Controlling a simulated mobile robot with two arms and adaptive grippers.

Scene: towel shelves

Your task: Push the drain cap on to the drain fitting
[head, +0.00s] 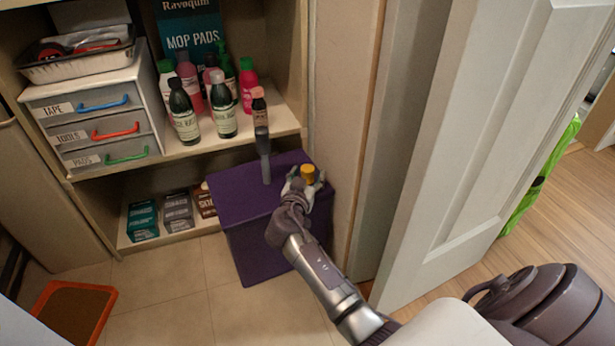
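A small yellow-orange cap (307,172) shows at the fingertips of my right gripper (306,182), over the right part of the purple box's lid. The fingers lie on either side of the cap; whether they grip it is too small to tell. A grey upright piece (264,158) with a narrow stem stands at the lid, left of the cap and apart from it. It may be the drain fitting, but I cannot tell for sure. My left gripper is out of view.
The purple box (245,195) stands on the tiled floor before the shelf. Bottles (222,105) crowd the shelf above, beside a drawer unit (93,115). Small cartons (178,212) sit on the lower shelf. A white door (470,150) stands close on the right.

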